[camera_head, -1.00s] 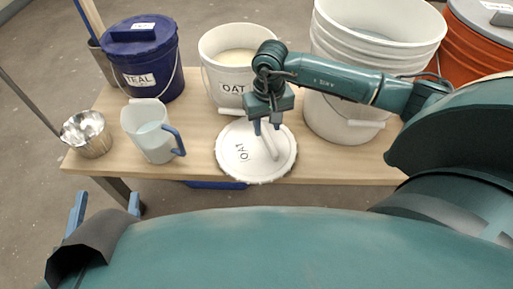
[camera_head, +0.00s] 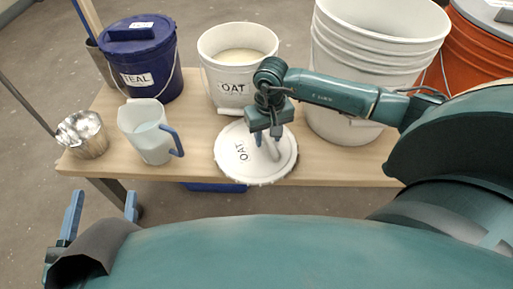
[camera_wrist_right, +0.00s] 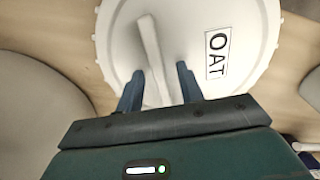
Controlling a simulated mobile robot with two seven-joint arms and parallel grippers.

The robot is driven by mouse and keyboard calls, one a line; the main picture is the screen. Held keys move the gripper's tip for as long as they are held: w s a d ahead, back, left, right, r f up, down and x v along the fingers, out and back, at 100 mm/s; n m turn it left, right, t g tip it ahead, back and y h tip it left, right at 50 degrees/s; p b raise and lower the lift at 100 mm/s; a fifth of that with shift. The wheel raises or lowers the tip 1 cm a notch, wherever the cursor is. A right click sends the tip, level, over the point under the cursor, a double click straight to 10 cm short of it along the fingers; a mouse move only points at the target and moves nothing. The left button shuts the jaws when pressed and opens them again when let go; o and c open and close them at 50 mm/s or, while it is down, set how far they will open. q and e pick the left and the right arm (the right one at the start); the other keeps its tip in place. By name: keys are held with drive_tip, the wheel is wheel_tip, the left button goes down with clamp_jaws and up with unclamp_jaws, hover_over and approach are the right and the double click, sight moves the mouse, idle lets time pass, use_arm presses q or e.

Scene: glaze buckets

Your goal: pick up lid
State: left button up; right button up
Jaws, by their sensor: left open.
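The white round lid (camera_head: 230,160) labelled OAT lies on the wooden table in front of the OAT bucket (camera_head: 232,88). A raised bar handle (camera_wrist_right: 150,50) crosses the lid; in the head view the gripper partly hides it. My right gripper (camera_head: 268,140) is low over the lid. In the right wrist view its fingers (camera_wrist_right: 159,80) are open, one on each side of the handle, with gaps between. My left gripper (camera_head: 103,205) is open and empty at the lower left, off the table's front edge.
A pitcher with a blue handle (camera_head: 148,135) and a metal cup (camera_head: 84,138) stand left of the lid. The blue TEAL bucket (camera_head: 150,78) is behind them. A tall white bucket (camera_head: 365,45) and an orange bucket (camera_head: 470,50) stand at the right.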

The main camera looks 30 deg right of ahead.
drive_tip(key=shift+f, duration=0.1)
idle(0.3)
clamp_jaws()
